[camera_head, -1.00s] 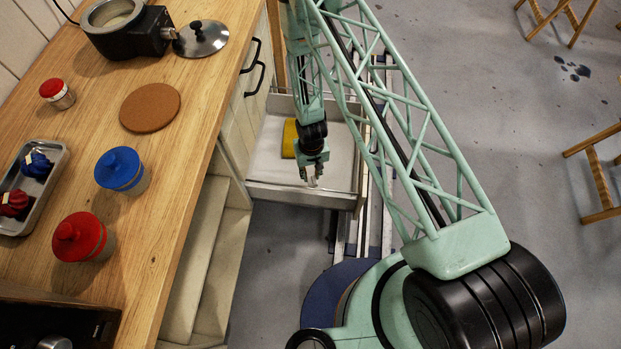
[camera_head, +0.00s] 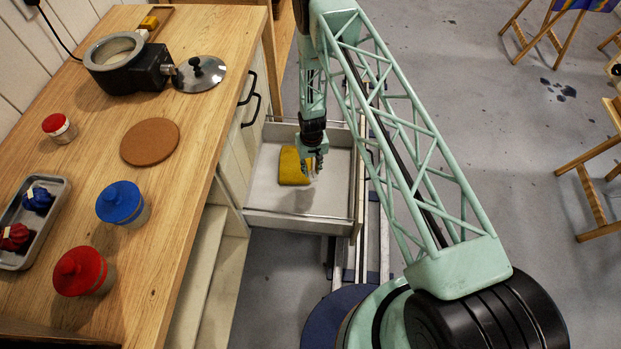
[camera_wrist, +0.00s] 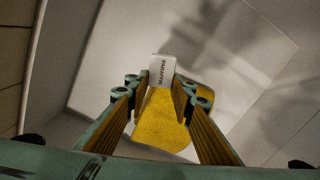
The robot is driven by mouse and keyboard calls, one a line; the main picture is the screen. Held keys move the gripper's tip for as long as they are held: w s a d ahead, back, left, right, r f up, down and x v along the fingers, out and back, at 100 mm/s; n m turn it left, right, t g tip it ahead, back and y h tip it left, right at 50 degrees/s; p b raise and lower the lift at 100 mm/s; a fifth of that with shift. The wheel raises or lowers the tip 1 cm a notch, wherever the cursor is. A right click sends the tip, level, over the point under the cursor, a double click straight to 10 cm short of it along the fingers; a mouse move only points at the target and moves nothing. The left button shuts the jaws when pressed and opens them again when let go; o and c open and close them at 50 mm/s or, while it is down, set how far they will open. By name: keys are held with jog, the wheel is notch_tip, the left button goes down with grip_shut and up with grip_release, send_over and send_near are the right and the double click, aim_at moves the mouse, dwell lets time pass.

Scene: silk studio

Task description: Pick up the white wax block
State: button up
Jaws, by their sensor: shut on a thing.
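The white wax block (camera_wrist: 162,70), printed with "PARAFFIN", sits between the fingertips of my gripper (camera_wrist: 163,84) in the wrist view. My gripper is shut on it. In the head view my gripper (camera_head: 317,166) points down over the open drawer (camera_head: 300,222), and only a small pale bit of the block shows at the fingertips. The block appears to be above the drawer floor. A yellow block (camera_head: 292,168) lies in the drawer just left of my gripper; it also shows between the fingers in the wrist view (camera_wrist: 163,120).
The wooden counter (camera_head: 165,215) is left of the drawer. It holds a dark pot (camera_head: 125,68), a lid (camera_head: 199,75), a cork mat (camera_head: 150,142), a blue-lidded jar (camera_head: 123,203), red-lidded jars (camera_head: 82,272) and a metal tray (camera_head: 25,258). The drawer walls surround my gripper.

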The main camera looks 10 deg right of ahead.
jog(key=shift+w+d, duration=0.2)
jog(key=shift+w, duration=0.7)
